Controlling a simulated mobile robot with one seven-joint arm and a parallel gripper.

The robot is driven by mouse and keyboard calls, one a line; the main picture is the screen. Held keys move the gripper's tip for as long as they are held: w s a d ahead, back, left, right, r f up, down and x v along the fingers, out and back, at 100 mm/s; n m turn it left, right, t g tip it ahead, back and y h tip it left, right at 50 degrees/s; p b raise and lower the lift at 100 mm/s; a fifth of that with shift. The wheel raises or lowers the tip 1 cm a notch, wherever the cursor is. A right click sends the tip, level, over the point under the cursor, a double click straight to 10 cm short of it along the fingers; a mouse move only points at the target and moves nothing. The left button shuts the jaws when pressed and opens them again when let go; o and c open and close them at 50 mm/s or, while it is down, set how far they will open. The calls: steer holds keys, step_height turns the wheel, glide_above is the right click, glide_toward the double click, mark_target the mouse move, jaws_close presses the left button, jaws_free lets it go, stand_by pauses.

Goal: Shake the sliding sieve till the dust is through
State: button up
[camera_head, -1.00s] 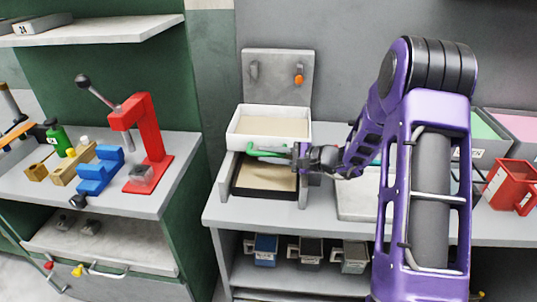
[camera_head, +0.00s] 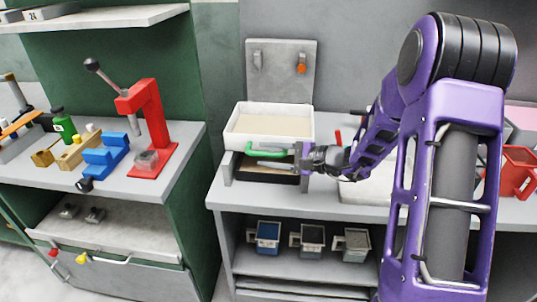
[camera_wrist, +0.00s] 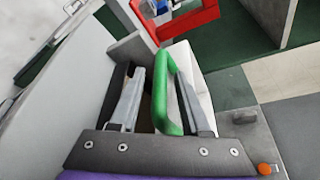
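The sieve is a white-walled box (camera_head: 233,138) with pale grains inside. It sits on grey rails over a dark-edged tray (camera_head: 270,178) that is partly hidden. A green handle (camera_head: 262,150) is on the sieve's front. My gripper (camera_head: 268,159) is at the handle, reaching in from the right. In the wrist view my gripper (camera_wrist: 160,95) has its fingers apart, with the green handle (camera_wrist: 172,85) between them. The handle is nearer the right finger, with a visible gap to the left one. I cannot tell whether it touches.
A red press (camera_head: 150,125) and blue blocks (camera_head: 103,155) stand on the left bench. A red container (camera_head: 516,172) is at the right. A grey panel (camera_head: 281,75) stands behind the sieve. Small bins (camera_head: 311,240) sit on the shelf below. My arm hides much of the right bench.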

steer(key=shift+d, duration=0.1)
steer(key=v, duration=1.7)
steer(key=shift+r, duration=0.2)
steer(key=shift+s, duration=0.1)
